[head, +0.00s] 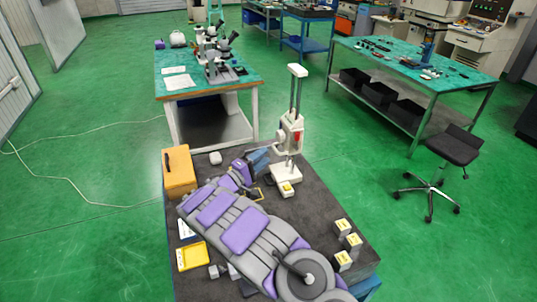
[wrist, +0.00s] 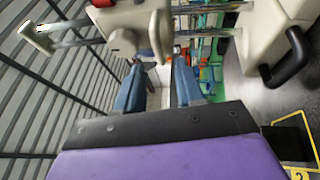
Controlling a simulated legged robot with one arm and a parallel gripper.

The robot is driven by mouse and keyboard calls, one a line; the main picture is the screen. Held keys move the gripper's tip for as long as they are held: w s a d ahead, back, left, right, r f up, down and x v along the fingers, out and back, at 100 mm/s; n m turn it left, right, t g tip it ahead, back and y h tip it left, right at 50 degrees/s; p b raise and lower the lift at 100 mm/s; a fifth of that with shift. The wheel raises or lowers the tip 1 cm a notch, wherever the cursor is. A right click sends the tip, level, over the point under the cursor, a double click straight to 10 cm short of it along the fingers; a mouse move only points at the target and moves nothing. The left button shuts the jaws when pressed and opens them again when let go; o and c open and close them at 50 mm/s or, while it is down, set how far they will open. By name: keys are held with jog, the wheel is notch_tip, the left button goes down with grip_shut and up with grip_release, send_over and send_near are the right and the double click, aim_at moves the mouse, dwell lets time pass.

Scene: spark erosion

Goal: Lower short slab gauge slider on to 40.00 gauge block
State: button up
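The cream height gauge stands upright on the dark table in the head view, with its slider (head: 290,134) partway up twin columns above the base (head: 285,173). A small block with a yellow top (head: 286,188) sits at the base's front; I cannot read its label. My gripper (head: 257,160) is just left of the slider, apart from it as far as I can tell. In the wrist view the slider (wrist: 133,25) lies sideways at the top and the base (wrist: 262,40) at the right. The blue fingers of my gripper (wrist: 158,88) are apart, with nothing seen between them.
Several yellow-topped blocks (head: 352,242) stand at the table's right. An orange box (head: 179,170) and a yellow tray (head: 192,256) are at the left. A yellow outline marked 2 (wrist: 300,172) lies near my gripper. A microscope bench (head: 165,90) stands behind.

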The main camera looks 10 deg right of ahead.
jog(key=x, duration=0.3)
jog(key=s+x, duration=0.1)
jog(key=x, duration=0.1)
jog(key=shift+d+f, duration=0.1)
jog(key=shift+d, duration=0.2)
jog(key=shift+a, duration=0.65)
jog(key=shift+c, duration=1.1)
jog(key=shift+d, duration=0.4)
grip_shut()
